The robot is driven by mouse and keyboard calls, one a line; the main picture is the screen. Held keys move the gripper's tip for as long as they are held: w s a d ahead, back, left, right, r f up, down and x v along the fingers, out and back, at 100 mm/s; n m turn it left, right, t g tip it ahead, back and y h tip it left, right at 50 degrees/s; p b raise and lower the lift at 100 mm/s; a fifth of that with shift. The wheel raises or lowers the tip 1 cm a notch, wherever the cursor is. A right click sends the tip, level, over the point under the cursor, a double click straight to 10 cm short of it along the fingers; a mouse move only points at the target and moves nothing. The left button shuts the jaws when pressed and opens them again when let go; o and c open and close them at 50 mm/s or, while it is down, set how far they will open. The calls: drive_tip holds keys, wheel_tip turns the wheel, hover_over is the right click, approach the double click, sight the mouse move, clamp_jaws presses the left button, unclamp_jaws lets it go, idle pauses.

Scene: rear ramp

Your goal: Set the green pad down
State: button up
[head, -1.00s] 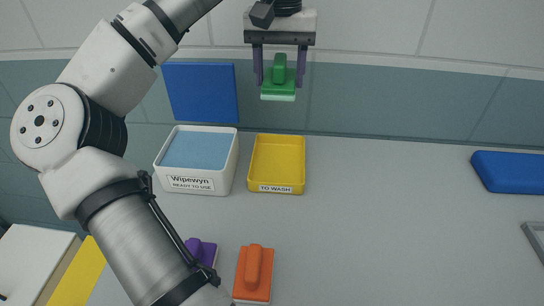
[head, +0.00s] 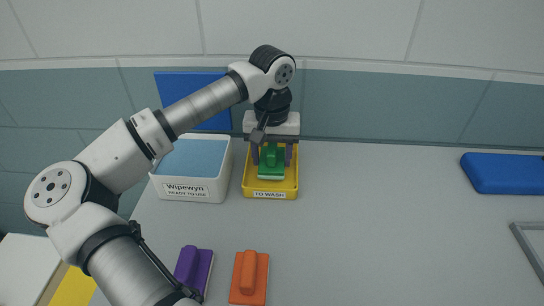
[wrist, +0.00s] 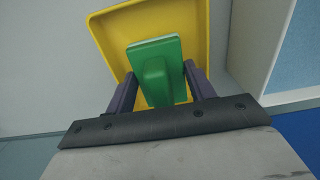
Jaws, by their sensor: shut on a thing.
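The green pad (head: 271,162) has a raised green handle and a pale underside. It is at the yellow tray (head: 248,187) labelled "TO WASH", within the tray's outline in the head view. My gripper (head: 272,156) is shut on the pad's handle from above. In the wrist view the green pad (wrist: 158,68) lies between my gripper's fingers (wrist: 158,90), with the yellow tray (wrist: 200,25) beyond it. I cannot tell whether the pad touches the tray floor.
A white bin (head: 212,188) labelled "Wipewyn READY TO USE" stands just left of the tray. A purple pad (head: 201,265) and an orange pad (head: 249,275) lie in front. A blue block (head: 502,174) is at the far right. The middle right of the surface is clear.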

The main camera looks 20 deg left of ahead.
sight(272, 148)
drive_tip(key=shift+f, duration=0.65)
drive_tip(key=shift+f, duration=0.15)
drive_tip(key=o, duration=1)
wheel_tip(272, 148, up, 12)
drive_tip(key=shift+r+b, duration=0.2)
drive_tip(key=shift+b, duration=0.5)
